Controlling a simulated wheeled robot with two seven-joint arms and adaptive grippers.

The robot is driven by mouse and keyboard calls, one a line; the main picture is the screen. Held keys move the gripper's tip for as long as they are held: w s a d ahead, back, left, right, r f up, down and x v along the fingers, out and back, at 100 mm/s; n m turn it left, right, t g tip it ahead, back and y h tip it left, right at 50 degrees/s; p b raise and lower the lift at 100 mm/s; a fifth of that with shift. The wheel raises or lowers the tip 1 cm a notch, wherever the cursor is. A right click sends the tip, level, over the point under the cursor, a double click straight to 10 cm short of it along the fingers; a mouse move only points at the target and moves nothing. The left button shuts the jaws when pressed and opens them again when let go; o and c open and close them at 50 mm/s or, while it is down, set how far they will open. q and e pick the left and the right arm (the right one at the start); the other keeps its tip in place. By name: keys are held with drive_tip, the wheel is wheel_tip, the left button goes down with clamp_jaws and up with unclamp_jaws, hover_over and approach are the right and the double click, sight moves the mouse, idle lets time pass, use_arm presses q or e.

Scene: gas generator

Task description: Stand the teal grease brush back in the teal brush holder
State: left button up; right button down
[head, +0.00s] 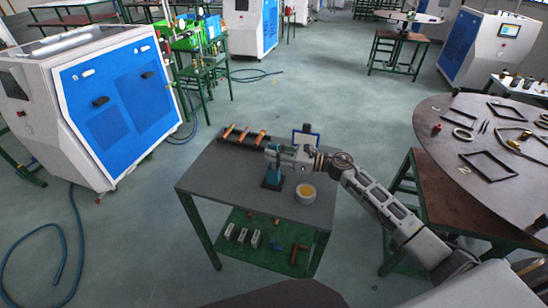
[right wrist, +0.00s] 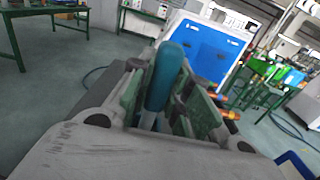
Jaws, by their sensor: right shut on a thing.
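My right gripper (head: 272,153) is shut on the teal grease brush, above the grey table. In the right wrist view the teal brush handle (right wrist: 165,75) stands up between the green-grey fingers. The teal brush holder (head: 272,174) is on the table on a dark base, directly below the gripper in the head view. The gripper hides most of the brush there, and I cannot tell whether its lower end is inside the holder. The holder is not clearly visible in the right wrist view. My left gripper is not in view.
On the grey table (head: 215,180), a round tin (head: 305,194) with yellowish contents stands right of the holder. A dark rack with orange-handled tools (head: 243,138) lies at the back left. A blue-framed panel (head: 307,138) stands behind. The table's left part is clear.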

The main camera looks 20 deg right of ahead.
drive_tip(key=shift+f, duration=0.75)
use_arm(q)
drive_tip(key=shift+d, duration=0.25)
use_arm(e)
drive_tip(key=shift+f, duration=0.15)
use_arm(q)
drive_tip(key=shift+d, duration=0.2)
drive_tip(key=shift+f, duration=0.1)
use_arm(e)
drive_tip(key=shift+f, duration=0.1)
drive_tip(key=c, duration=1.8)
unclamp_jaws()
drive_tip(key=o, duration=0.5)
drive_tip(key=shift+c, duration=0.2)
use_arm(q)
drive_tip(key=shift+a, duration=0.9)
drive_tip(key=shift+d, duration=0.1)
